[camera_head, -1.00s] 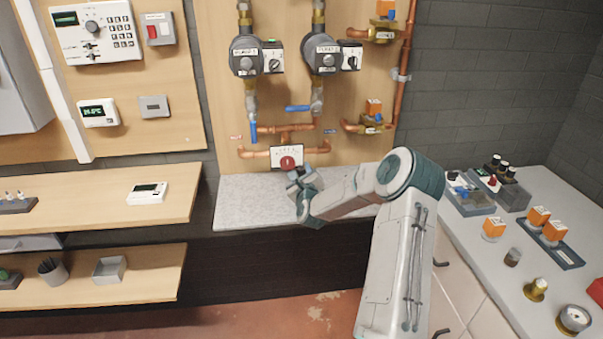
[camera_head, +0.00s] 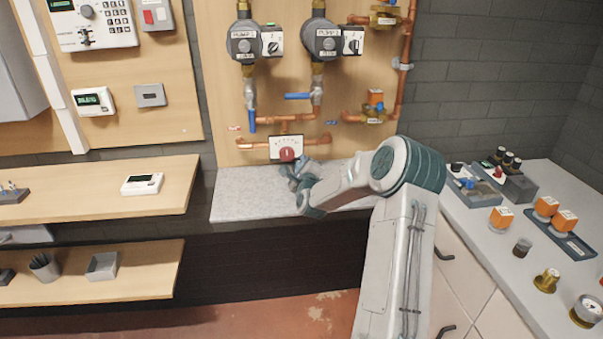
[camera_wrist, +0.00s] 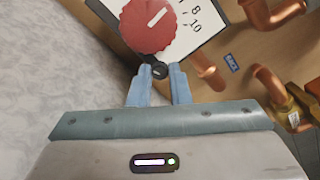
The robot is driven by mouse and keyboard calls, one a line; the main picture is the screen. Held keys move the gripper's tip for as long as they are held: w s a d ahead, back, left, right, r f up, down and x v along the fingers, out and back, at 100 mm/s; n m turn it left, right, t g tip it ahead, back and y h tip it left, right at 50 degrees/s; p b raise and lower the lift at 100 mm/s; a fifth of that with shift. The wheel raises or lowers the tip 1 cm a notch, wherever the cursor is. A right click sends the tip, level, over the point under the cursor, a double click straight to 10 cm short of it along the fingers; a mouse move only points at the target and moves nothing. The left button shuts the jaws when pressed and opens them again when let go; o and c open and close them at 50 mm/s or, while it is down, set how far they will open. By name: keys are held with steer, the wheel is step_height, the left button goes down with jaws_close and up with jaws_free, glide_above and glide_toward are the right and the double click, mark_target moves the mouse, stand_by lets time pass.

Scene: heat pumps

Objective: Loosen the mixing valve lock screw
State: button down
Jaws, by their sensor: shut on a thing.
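The mixing valve has a red knob (camera_head: 287,154) on a white scale plate (camera_head: 299,143), low on the wooden pipe panel. In the wrist view the red knob (camera_wrist: 149,24) has a white pointer line, and the plate (camera_wrist: 197,18) shows numbers such as 8 and 10. A small dark lock screw (camera_wrist: 159,72) sits just below the knob. My gripper (camera_wrist: 160,80) has its two blue fingertips shut on this screw, one on each side. In the head view my gripper (camera_head: 291,171) is just under the knob; the screw is hidden there.
Copper pipes (camera_head: 245,140) run beside the valve. A blue-handled lever (camera_head: 298,96) is above it. A grey stone ledge (camera_head: 240,193) lies below my gripper. A counter with small parts (camera_head: 497,255) stands at the right; shelves (camera_head: 110,200) are at the left.

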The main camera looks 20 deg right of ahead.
steer(key=n+b, duration=0.4)
steer(key=b, duration=0.1)
steer(key=n+b, duration=0.2)
steer(key=shift+a+f+b, duration=0.1)
steer(key=shift+f+b, duration=0.2)
steer(key=shift+b, duration=0.1)
steer(key=n+b, duration=0.3)
steer(key=n, duration=0.1)
steer(key=shift+r+b, duration=0.15)
steer(key=shift+b, duration=0.2)
steer(key=shift+r, duration=0.1)
steer(key=c, duration=1.3)
jaws_free()
steer(key=shift+c, duration=0.2)
steer(key=v, duration=1.4)
steer(key=shift+w, duration=0.1)
